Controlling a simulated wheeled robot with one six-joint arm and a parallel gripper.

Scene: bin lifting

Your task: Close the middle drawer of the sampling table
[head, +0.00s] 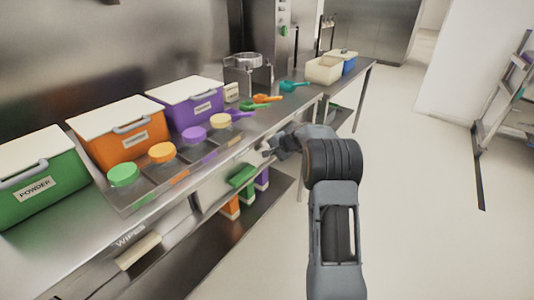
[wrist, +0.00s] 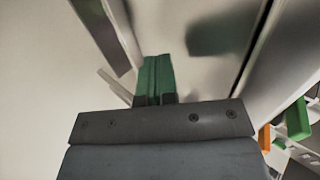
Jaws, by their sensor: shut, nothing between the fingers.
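The sampling table (head: 110,205) is a long steel bench running along the wall, with drawers under its top. A front labelled WIPES (head: 130,237) with a pale bar handle is at the near left. Further along, a pale drawer front (head: 218,183) lies under the bench edge, partly in shadow; I cannot tell how far out it stands. My gripper (head: 268,152) is at the bench's front edge, to the right of that front. In the wrist view, my gripper's green fingers (wrist: 154,80) are together and empty, facing a pale smooth surface (wrist: 205,75); contact cannot be told.
Green (head: 40,175), orange (head: 125,138) and purple (head: 195,105) bins stand on the bench with lidded jars before them. Scoops (head: 265,99) lie further back. Green, orange and purple items (head: 240,177) sit on the lower shelf. The floor at right is clear up to a ladder (head: 505,95).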

